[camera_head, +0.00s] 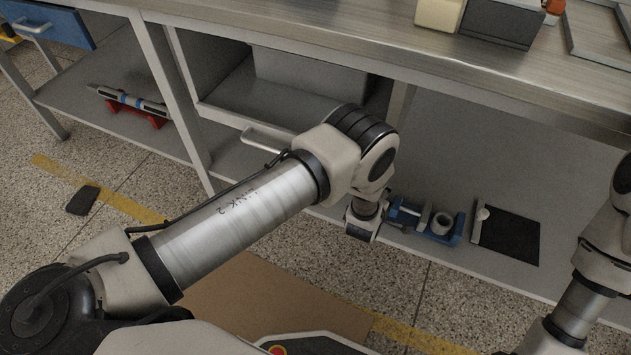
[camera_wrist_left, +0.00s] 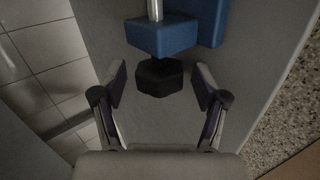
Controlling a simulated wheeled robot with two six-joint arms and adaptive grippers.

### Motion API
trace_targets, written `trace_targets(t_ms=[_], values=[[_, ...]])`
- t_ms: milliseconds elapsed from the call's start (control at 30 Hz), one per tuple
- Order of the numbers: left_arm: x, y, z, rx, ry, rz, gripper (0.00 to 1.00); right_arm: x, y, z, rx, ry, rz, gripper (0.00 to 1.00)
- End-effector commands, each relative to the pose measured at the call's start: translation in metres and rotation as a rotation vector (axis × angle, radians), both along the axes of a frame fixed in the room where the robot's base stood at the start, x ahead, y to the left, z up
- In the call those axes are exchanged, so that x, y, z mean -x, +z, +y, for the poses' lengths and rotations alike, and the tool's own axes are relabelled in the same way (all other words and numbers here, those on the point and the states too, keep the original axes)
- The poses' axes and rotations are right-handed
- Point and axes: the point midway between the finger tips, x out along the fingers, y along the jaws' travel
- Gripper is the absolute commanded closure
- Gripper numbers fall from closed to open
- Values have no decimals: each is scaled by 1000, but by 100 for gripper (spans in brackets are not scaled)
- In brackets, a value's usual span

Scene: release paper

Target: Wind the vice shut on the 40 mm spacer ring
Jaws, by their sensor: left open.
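The blue vice (camera_head: 455,236) sits on the lower shelf under the bench, in the head view. A grey ring (camera_head: 441,223), which looks like the spacer ring, stands at the vice's right part; I cannot tell whether both jaws touch it. In the left wrist view the vice's blue end block (camera_wrist_left: 160,40) has a metal rod above it and a black six-sided knob (camera_wrist_left: 160,80) below. My left gripper (camera_wrist_left: 161,76) is open, with one finger on each side of the knob, apart from it. My left wrist hides the vice's left end in the head view. My right gripper is not in view.
A black mat (camera_head: 510,238) with a pale-handled bar lies right of the vice. The bench edge (camera_head: 400,62) overhangs the shelf. A drawer handle (camera_head: 265,138) is near my left arm. A red stand with a tool (camera_head: 135,105) is far left.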

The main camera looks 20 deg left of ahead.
Motion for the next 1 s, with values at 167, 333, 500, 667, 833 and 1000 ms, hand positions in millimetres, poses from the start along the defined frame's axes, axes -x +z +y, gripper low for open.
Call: trace_targets(t_ms=[167,333,500,667,833,1000], values=[[-3,1,0,1,0,92,27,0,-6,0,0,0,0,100],[-5,1,0,0,1,243,27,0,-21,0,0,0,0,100],[18,41,2,-1,-1,242,27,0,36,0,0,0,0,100],[34,62,4,0,0,242,27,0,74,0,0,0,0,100],[51,76,16,-33,-17,252,27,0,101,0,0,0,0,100],[73,90,47,-154,-107,296,27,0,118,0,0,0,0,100]])
